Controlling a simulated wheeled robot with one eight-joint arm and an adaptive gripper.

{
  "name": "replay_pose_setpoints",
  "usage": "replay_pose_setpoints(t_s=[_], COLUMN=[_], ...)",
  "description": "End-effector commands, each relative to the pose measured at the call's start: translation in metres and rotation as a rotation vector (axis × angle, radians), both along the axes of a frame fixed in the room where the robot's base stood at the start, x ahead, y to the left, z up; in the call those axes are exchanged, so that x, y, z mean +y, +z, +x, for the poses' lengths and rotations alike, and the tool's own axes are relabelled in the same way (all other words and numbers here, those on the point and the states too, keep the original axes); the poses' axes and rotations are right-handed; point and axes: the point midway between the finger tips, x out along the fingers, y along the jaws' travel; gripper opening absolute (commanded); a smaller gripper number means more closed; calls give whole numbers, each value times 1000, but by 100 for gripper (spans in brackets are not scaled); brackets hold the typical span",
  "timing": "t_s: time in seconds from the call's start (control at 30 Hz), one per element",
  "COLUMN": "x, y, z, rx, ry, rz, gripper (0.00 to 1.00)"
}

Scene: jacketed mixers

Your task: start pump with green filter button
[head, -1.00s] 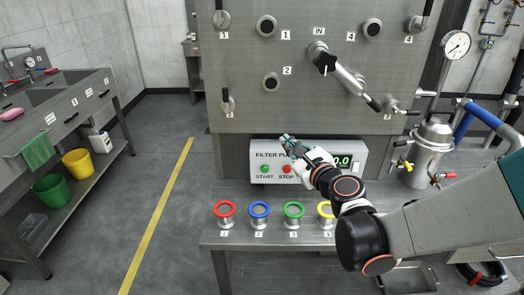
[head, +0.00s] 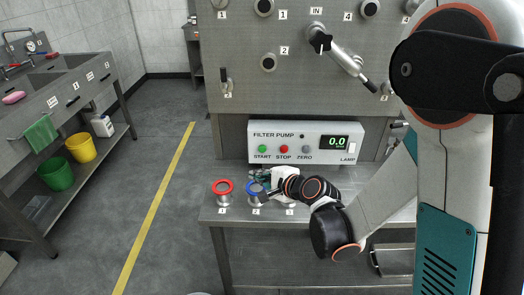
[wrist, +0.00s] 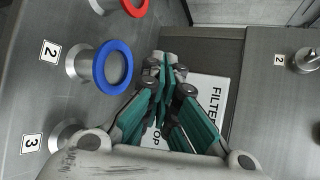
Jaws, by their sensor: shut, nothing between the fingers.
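The white filter pump box (head: 340,128) stands at the back of the steel bench, with a display reading 0.0. Its green START button (head: 262,149) shows clearly in the head view, left of the red STOP button (head: 284,149) and the grey ZERO button (head: 306,149). My gripper (head: 254,182) is shut and empty, in front of and below the box, near the blue ring in the picture. In the wrist view the fingers (wrist: 164,62) cover much of the box (wrist: 215,88) and hide its green button.
A red-ringed port (head: 223,187) and a blue-ringed port (wrist: 113,68) stand on the bench close to my gripper. A steel panel (head: 300,85) with valves and a handle pipe (head: 340,60) rises above the box.

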Motion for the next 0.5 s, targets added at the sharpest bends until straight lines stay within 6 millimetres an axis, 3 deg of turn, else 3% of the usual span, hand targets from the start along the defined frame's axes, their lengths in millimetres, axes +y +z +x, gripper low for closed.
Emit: replay_pose_setpoints(t_s=[0.17,0.5], x=[-1,-2], y=[1,1], z=[12,56], rx=[1,1], ry=[-1,-2], rz=[0,3], gripper=[0,0])
